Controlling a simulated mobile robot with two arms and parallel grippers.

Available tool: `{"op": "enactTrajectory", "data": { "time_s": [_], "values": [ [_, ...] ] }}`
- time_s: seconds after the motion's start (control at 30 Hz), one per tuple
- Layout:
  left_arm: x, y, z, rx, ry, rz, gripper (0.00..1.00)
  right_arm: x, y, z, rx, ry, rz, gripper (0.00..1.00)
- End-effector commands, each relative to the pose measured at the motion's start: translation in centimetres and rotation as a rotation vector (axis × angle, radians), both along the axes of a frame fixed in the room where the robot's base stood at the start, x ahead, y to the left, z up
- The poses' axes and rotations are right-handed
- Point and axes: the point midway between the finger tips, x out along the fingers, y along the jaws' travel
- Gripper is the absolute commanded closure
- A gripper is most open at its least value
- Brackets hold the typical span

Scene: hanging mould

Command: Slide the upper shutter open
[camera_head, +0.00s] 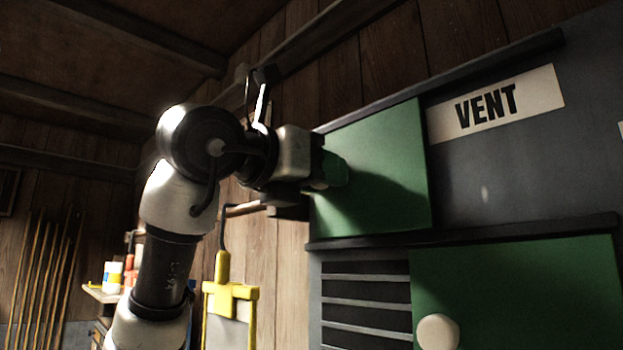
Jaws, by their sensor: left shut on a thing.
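The upper shutter (390,165) is a flat green panel between two dark rails, at the left part of its track. To its right a bare grey panel with a white VENT sign (497,102) shows. My left gripper (331,169) is at the left part of the upper shutter, shut on its knob, which the fingers hide. My right gripper is not in view.
A green lower shutter (530,290) with a round pale knob (438,332) sits below, beside dark louvre slats (366,290). A yellow-framed board (230,305) and a small shelf with containers (112,277) stand behind my left arm.

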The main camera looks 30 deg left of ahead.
Motion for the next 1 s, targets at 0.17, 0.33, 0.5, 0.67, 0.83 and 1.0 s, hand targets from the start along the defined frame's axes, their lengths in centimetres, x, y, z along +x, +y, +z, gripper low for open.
{"op": "enactTrajectory", "data": {
  "time_s": [0.17, 0.33, 0.5, 0.67, 0.83, 1.0],
  "values": [
    [-1.6, -4.2, -0.2, 0.007, -0.004, -0.005, 1.0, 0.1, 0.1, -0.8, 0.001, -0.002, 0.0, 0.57],
    [-2.9, -8.1, -0.2, 0.007, -0.002, -0.006, 1.0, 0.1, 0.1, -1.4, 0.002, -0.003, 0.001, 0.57],
    [-4.0, -11.2, -0.2, 0.006, -0.002, -0.004, 1.0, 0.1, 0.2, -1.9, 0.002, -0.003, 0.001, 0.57],
    [-4.5, -12.8, -0.1, 0.004, 0.0, -0.003, 1.0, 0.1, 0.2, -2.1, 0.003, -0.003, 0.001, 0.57],
    [-4.7, -13.3, -0.1, 0.003, 0.0, -0.004, 1.0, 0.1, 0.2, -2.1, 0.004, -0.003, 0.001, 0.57],
    [-4.7, -13.3, 0.0, 0.002, -0.001, -0.005, 1.0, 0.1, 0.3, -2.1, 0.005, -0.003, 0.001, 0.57]
  ]
}}
